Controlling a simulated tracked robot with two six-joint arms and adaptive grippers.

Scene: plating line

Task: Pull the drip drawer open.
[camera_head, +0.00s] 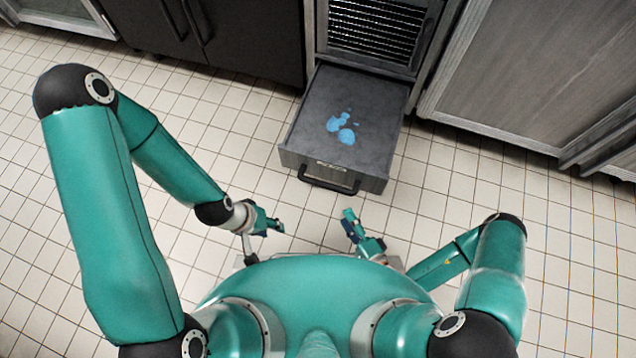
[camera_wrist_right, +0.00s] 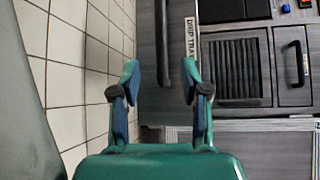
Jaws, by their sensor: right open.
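The drip drawer (camera_head: 300,135) stands pulled out of the cabinet, with a blue puddle (camera_head: 343,128) on its grey floor. Its black bar handle (camera_head: 328,180) is on the front face, below a small label. In the right wrist view the handle (camera_wrist_right: 161,45) and the "DRIP TRAY" label (camera_wrist_right: 191,40) show sideways. My right gripper (camera_head: 348,217) is open just in front of the handle, apart from it and empty. In the wrist view the handle lines up between its fingertips (camera_wrist_right: 160,78). My left gripper (camera_head: 275,224) is left of the drawer front, away from the handle; its jaws are too small to read.
A vented cabinet panel (camera_head: 372,35) is above the drawer. A dark cabinet (camera_head: 215,40) stands to the left and a grey wood-grain cabinet (camera_head: 540,70) to the right. The white tiled floor (camera_head: 470,195) around the drawer is clear.

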